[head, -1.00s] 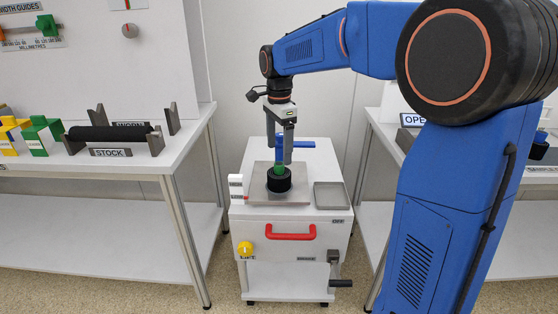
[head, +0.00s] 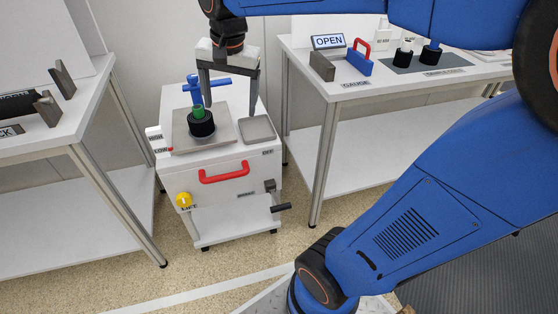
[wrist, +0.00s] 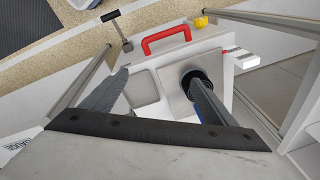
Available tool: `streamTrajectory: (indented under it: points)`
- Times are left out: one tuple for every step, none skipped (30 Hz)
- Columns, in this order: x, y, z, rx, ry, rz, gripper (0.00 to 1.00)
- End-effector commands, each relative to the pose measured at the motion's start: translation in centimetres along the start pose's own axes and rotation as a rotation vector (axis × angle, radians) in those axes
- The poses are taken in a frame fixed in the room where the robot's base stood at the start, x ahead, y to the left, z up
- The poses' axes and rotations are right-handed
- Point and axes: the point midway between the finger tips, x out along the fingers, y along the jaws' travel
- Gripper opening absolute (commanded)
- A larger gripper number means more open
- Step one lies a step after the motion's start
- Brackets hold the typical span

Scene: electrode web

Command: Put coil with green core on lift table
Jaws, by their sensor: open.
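The black coil with green core (head: 201,124) sits upright on the grey plate (head: 183,143) of the white lift table (head: 235,162). In the wrist view the coil (wrist: 188,75) is partly hidden behind one finger. My gripper (head: 230,103) is open and empty above the lift table. Its left finger in the head view is above and close to the coil; its right finger is over the grey tray. I cannot tell whether that left finger touches the coil. The gripper also shows in the wrist view (wrist: 161,77).
A blue post with a crossbar (head: 212,84) stands behind the coil. A shallow grey tray (head: 257,130) is beside the plate. The lift table front has a red handle (head: 224,173), yellow knob (head: 184,200) and black crank (head: 281,208). Benches flank it, with floor gaps between.

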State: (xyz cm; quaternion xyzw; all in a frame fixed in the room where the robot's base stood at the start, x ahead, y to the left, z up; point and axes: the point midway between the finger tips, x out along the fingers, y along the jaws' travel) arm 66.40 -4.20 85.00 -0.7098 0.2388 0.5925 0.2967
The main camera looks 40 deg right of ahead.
Motion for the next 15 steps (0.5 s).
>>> streamTrajectory:
  points:
    - [0.0,1.5,1.0,-0.052,0.014,-0.014,0.8]
    - [0.0,2.3,1.5,-0.088,0.023,-0.021,0.8]
    - [0.1,3.3,2.2,-0.136,0.034,-0.029,0.8]
    - [0.3,4.1,2.7,-0.174,0.043,-0.035,0.8]
    - [0.4,4.8,3.3,-0.21,0.052,-0.041,0.8]
    - [0.6,5.8,4.0,-0.259,0.065,-0.048,0.8]
    - [0.8,6.5,4.5,-0.296,0.075,-0.053,0.8]
    - [1.1,7.3,5.1,-0.332,0.084,-0.057,0.8]
    - [1.4,8.2,5.8,-0.381,0.098,-0.063,0.8]
    - [1.6,8.9,6.3,-0.417,0.11,-0.067,0.8]
    - [2.0,9.7,6.9,-0.453,0.12,-0.069,0.8]
    - [2.4,10.6,7.6,-0.5,0.134,-0.073,0.8]
    - [2.7,11.2,8.0,-0.534,0.145,-0.075,0.8]
    - [3.0,11.8,8.5,-0.567,0.155,-0.077,0.8]
    - [3.5,12.5,9.1,-0.609,0.167,-0.078,0.8]
